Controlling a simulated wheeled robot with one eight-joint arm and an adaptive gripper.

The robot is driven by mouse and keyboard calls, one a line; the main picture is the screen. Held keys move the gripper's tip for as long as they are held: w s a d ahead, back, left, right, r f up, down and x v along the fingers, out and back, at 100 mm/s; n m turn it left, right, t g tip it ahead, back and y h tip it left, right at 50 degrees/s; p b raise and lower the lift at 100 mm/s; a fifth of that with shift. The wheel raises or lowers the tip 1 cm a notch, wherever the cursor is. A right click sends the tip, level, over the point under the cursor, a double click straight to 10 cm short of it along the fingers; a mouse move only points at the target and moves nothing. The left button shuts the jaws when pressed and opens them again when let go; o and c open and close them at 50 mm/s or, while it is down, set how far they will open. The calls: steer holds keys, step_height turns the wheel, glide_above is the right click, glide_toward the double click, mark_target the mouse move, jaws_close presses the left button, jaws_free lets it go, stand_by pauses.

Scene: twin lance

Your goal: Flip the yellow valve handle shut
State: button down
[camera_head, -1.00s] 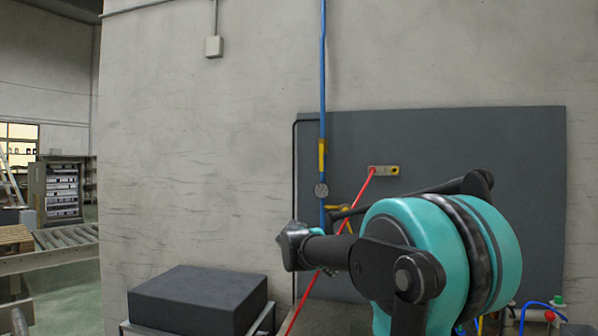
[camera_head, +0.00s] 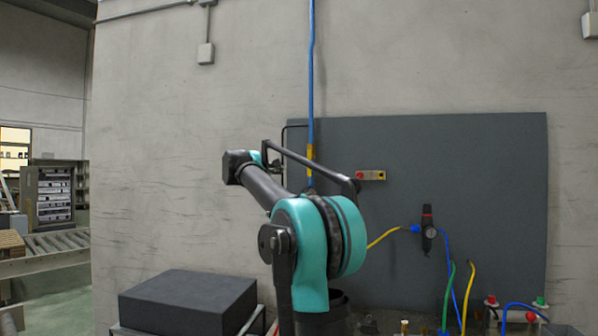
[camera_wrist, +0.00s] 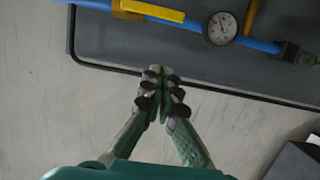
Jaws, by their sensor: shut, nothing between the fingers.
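The yellow valve handle (camera_wrist: 150,11) shows at the top of the wrist view, lying roughly along the blue pipe (camera_wrist: 262,44). In the head view the yellow handle (camera_head: 310,152) is on the vertical blue pipe (camera_head: 311,70), with my arm crossing just in front of its lower part. My gripper (camera_wrist: 160,88) is shut and empty in the wrist view. In the head view my gripper cannot be made out behind the arm.
A round gauge (camera_wrist: 221,28) sits on the pipe beside the handle. A dark panel (camera_head: 480,170) carries a small red-button box (camera_head: 371,175) and a black regulator (camera_head: 428,230) with hoses. A dark block (camera_head: 187,300) stands at lower left. Bare wall lies left of the panel.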

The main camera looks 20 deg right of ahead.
mark_target(310, 163)
steer(key=w+d, duration=0.4)
steer(key=d, duration=0.7)
steer(key=shift+w, duration=0.2)
